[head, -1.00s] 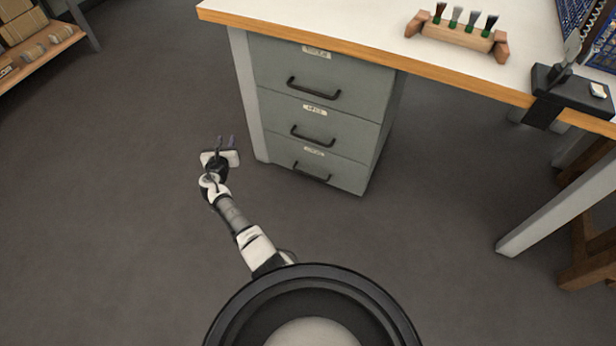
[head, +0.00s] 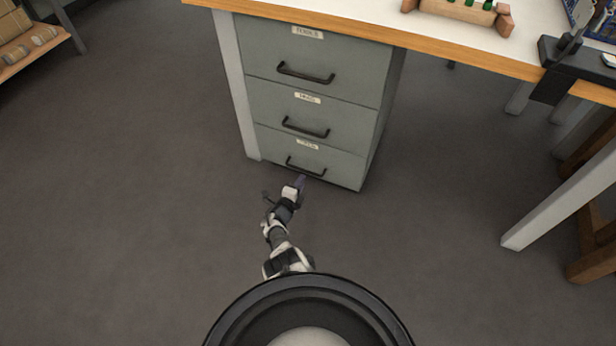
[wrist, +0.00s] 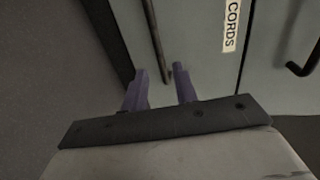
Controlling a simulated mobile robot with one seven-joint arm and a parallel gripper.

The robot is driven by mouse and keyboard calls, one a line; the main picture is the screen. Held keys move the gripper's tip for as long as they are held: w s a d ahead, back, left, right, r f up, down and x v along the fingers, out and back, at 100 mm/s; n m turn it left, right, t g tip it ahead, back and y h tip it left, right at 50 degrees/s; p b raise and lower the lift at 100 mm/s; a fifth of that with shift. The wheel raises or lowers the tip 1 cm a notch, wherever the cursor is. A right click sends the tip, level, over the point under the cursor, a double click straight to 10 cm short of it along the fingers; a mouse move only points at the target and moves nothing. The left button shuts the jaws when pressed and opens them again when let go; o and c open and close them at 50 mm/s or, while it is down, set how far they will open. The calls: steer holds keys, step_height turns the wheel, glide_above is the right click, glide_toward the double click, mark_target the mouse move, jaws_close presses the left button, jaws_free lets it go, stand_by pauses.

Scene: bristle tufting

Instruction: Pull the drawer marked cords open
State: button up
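The drawer marked cords (wrist: 205,50) fills the middle of the wrist view, its white CORDS label (wrist: 231,25) turned sideways. In the head view it is the bottom drawer (head: 335,168) of the grey cabinet, and it is shut. Its dark bar handle (wrist: 155,40) runs down the wrist view, its near end between my fingers. My gripper (wrist: 160,76) is open, with a purple finger on either side of the handle's line. I cannot tell whether either finger touches it. In the head view my gripper (head: 299,182) is low in front of this handle (head: 305,168).
Two more shut drawers with bar handles (head: 305,74) are above. The workbench top (head: 440,52) overhangs the cabinet. A bench leg (head: 560,205) stands at the right. The floor (head: 130,200) to the left is clear.

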mark_target(308, 172)
steer(key=shift+b+x, duration=2.95)
steer(key=shift+x, duration=0.9)
steer(key=shift+c, duration=0.4)
jaws_close()
